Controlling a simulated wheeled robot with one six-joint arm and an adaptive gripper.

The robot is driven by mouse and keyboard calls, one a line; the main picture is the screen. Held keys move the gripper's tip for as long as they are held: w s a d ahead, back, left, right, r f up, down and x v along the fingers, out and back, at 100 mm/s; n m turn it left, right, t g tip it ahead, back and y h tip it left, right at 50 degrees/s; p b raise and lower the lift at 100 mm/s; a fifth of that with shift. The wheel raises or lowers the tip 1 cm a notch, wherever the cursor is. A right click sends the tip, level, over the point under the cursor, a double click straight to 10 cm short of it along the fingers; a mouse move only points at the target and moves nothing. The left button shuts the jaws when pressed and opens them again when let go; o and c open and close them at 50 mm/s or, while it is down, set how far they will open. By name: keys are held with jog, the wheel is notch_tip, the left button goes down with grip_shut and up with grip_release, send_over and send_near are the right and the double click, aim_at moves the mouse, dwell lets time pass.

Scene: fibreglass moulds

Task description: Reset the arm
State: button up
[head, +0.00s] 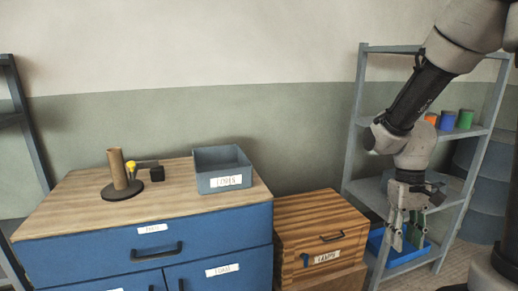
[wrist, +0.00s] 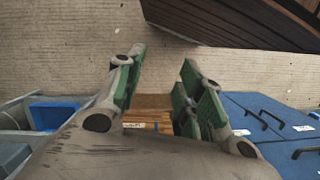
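My gripper (head: 405,240) hangs at the right of the head view, fingers pointing down, in front of the metal shelf. In the wrist view my gripper (wrist: 157,95) shows its two green-padded fingers spread apart with nothing between them. It is open and empty. My arm comes down from the upper right of the head view.
A blue cabinet (head: 150,237) with a wooden top bears a grey bin (head: 222,183) and a cardboard tube (head: 118,170) on a dark round base. A wooden box (head: 322,235) stands beside the cabinet. A blue tray (head: 400,260) sits low on the metal shelf (head: 362,120).

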jog(key=s+r+t, duration=0.3)
jog(key=s+r, duration=0.1)
jog(key=r, duration=0.4)
jog(key=s+d+r+t, duration=0.1)
jog(key=s+r+t, duration=0.3)
jog(key=r, duration=0.4)
jog(key=shift+s+d+m, duration=0.15)
jog(key=shift+s+m, duration=0.05)
jog(key=shift+m, duration=0.2)
jog(key=shift+r, duration=0.1)
